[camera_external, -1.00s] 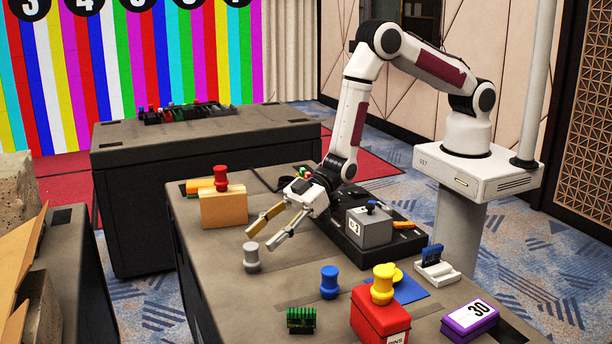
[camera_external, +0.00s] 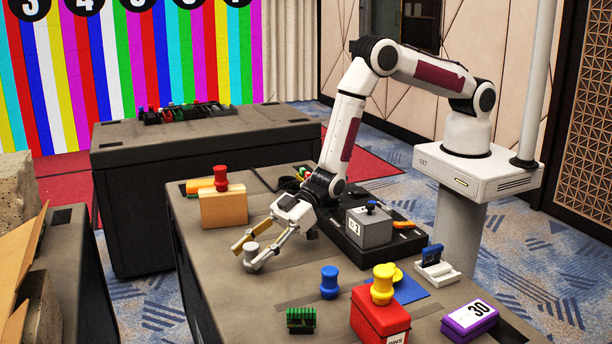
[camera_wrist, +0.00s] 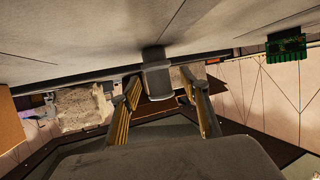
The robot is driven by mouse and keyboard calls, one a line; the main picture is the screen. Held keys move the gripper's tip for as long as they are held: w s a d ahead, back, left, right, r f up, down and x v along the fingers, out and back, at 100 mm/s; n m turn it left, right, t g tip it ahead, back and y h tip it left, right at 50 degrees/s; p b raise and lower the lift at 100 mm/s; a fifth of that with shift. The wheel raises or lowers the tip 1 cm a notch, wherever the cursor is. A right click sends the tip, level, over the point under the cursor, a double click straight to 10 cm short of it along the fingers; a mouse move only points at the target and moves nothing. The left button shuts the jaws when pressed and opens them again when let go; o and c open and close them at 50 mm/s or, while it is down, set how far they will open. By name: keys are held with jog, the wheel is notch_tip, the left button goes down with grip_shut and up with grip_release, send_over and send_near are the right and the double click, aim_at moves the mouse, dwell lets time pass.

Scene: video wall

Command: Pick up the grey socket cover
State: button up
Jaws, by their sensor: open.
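The grey socket cover (camera_external: 251,251) is a small knobbed cylinder standing on the grey table top (camera_external: 225,270). My gripper (camera_external: 251,252) is open and low over the table, with one finger on each side of the cover. In the wrist view the cover (camera_wrist: 157,78) shows between the two fingers of my gripper (camera_wrist: 163,82), with a gap on either side. I cannot tell from these views whether either finger touches it. Part of the cover is hidden behind the near finger in the external view.
A wooden block with a red knob (camera_external: 222,206) stands left of my gripper. A blue knob (camera_external: 330,281), a green connector (camera_external: 301,319) and a red box (camera_external: 380,318) with a yellow knob stand to the front right. A grey box (camera_external: 369,229) sits on a black tray behind.

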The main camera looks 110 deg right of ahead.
aim_at(252, 245)
jog(key=shift+w+a, duration=0.1)
jog(key=shift+w, duration=0.05)
dwell(0.4)
jog(key=c, duration=1)
jog(key=shift+o, duration=0.2)
jog(key=shift+r, duration=5)
